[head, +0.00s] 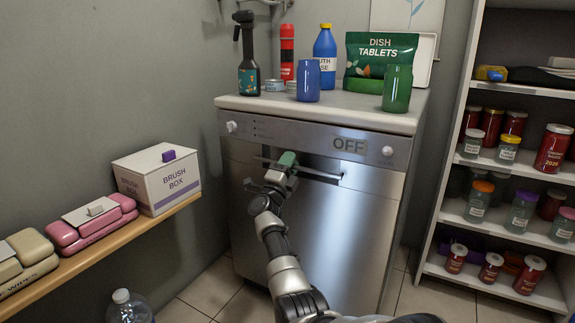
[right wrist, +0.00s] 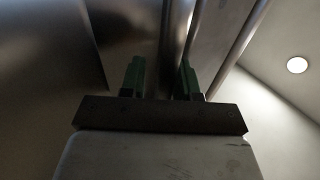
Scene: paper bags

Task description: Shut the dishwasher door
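The dishwasher (head: 345,235) stands against the back wall, with a brushed metal front. Its door is upright and looks flush or nearly flush with the body; I cannot tell whether it is fully latched. A dark recess with a handle (head: 325,174) runs across its upper part, below the panel marked OFF. My left gripper is out of view.
The white dishwasher top (head: 330,112) holds bottles, cans, a blue jar, a green jar and a green tablet bag (head: 378,60). A wooden shelf (head: 100,247) with boxes is at left. A jar rack (head: 440,205) is close at right. A clear bottle (head: 128,308) stands bottom left.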

